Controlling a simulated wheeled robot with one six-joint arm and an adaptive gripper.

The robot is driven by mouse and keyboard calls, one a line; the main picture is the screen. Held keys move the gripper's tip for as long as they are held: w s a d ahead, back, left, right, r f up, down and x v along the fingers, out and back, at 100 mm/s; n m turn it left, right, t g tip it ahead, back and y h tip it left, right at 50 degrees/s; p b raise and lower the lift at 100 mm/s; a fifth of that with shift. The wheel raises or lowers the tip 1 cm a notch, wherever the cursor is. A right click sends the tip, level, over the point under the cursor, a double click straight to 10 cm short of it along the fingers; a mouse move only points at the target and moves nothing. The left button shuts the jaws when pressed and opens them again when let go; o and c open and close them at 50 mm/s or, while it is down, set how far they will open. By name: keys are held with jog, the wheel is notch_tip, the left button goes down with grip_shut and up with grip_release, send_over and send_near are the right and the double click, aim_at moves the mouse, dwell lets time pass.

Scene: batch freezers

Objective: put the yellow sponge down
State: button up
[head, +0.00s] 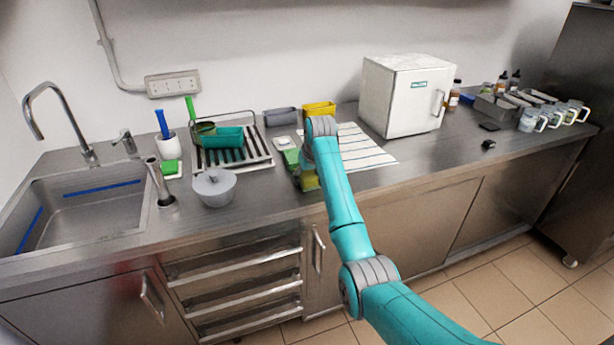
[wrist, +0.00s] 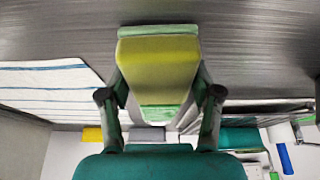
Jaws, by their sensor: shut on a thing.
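The yellow sponge (head: 309,182) is at the front middle of the steel counter, partly hidden by my arm in the head view. In the wrist view the yellow sponge (wrist: 158,58) shows large, with green at both ends. My gripper (wrist: 161,95) has one finger on each side of it and is shut on it.
A striped cloth (head: 358,153) lies to the right, with a white box-shaped appliance (head: 398,98) behind it. Bare counter (head: 268,190) lies between bowl and sponge.

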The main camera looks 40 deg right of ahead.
jog(key=shift+f, duration=0.25)
jog(key=o, duration=1.3)
jog(key=v, duration=0.9)
jog(key=shift+d+r, duration=0.2)
jog(key=shift+r, duration=0.2)
jog(key=shift+s+r, duration=0.25)
jog(key=shift+r, duration=0.4)
